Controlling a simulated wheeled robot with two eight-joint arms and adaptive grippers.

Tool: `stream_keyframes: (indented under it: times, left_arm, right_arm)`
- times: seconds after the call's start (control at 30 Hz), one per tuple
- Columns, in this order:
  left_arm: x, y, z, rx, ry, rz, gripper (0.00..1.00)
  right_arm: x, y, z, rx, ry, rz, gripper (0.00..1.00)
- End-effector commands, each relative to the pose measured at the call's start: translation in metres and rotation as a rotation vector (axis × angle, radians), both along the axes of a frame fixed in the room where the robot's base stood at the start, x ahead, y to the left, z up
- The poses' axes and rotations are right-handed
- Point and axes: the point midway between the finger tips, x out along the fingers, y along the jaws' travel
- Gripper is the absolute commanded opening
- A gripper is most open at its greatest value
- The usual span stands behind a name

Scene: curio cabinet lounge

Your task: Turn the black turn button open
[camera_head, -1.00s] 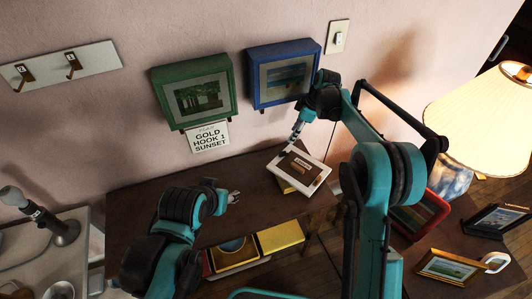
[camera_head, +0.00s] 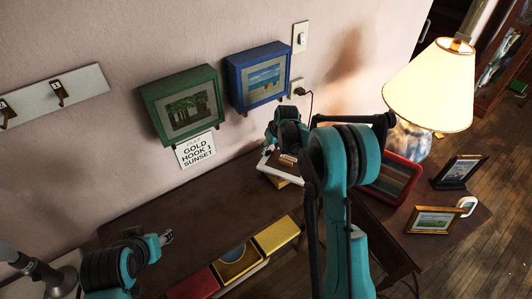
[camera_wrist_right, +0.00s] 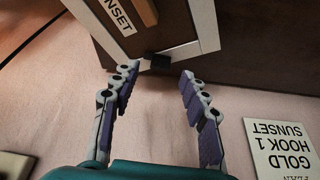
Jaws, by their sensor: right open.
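A picture frame with a white border and brown back (camera_head: 268,162) lies face down at the back of the dark table, propped on a yellow thing. Its back also shows in the right wrist view (camera_wrist_right: 180,22), with a label reading SUNSET. The black turn button (camera_wrist_right: 157,61) sits at the white border there. My right gripper (camera_wrist_right: 156,78) is open, its fingers on either side of the button and apart from it in the picture. My left gripper (camera_head: 166,237) is over the table's left part, too small to read.
Green (camera_head: 182,104) and blue (camera_head: 258,76) framed pictures hang on the wall, with a GOLD HOOK 1 SUNSET sign (camera_head: 195,150) below. A hook rail (camera_head: 60,95) is at left. A lit lamp (camera_head: 432,85) and small frames stand at right.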

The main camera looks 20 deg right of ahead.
Motion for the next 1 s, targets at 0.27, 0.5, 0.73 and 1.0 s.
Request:
stream_keyframes:
  times: [0.27, 0.5, 0.73, 1.0]
  left_arm:
    - [0.000, 0.000, -0.011, 0.000, 0.000, 0.000, 0.45]
    - [0.000, 0.000, -0.010, 0.000, 0.000, 0.000, 0.45]
    - [0.000, 0.000, -0.010, 0.000, 0.000, 0.000, 0.45]
    - [0.000, 0.000, -0.010, 0.000, 0.000, 0.000, 0.45]
  right_arm:
    - [0.011, 0.003, -0.028, -0.001, 0.000, 0.002, 0.45]
    - [0.012, 0.003, -0.029, 0.000, 0.000, 0.002, 0.45]
    - [0.012, 0.003, -0.029, 0.000, 0.001, 0.002, 0.00]
    - [0.012, 0.003, -0.029, 0.000, 0.001, 0.015, 0.00]
